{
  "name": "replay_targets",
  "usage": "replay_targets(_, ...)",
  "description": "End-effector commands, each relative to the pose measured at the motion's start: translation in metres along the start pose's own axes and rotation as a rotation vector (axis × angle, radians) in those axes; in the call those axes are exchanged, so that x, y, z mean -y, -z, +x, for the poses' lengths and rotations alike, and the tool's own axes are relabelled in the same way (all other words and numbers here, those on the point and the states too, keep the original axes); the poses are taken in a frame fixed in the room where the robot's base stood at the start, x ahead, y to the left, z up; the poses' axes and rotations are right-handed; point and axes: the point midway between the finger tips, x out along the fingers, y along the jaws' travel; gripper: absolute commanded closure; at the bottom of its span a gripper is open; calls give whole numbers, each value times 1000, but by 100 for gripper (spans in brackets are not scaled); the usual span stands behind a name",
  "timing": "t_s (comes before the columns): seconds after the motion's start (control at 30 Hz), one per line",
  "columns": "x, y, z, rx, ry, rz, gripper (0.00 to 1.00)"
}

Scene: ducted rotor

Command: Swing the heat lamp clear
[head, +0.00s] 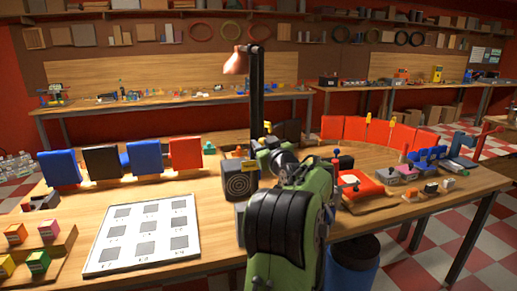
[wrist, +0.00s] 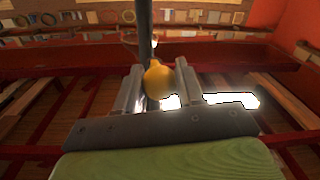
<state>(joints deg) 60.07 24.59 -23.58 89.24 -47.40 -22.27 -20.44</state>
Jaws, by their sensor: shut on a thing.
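The heat lamp has a copper-coloured shade (head: 236,63) at the top left of a tall dark post (head: 257,95) in the head view. The post also shows upright behind my gripper in the wrist view (wrist: 144,22). My gripper (wrist: 158,72) has its two grey fingers on either side of a rounded yellow-orange knob (wrist: 158,80) and is shut on it. The knob is in front of the post; how it joins the lamp is hidden. In the head view my green and black arm hides the gripper and the post's lower part.
A black box with a ringed face (head: 241,182) stands left of my arm. A white sheet with grey squares (head: 145,234) lies at the front left. Blue, black and red panels (head: 126,162) stand behind it. A red block (head: 358,186) and small parts lie to the right.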

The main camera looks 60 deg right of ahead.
Motion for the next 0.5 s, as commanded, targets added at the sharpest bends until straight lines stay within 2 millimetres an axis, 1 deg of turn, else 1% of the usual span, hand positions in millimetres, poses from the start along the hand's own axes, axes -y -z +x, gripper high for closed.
replay_targets(0.03,-6,-6,0,3,21,1,100)
replay_targets(0.2,-13,-7,0,-10,91,4,100)
replay_targets(0.5,-17,-6,0,-20,137,8,100)
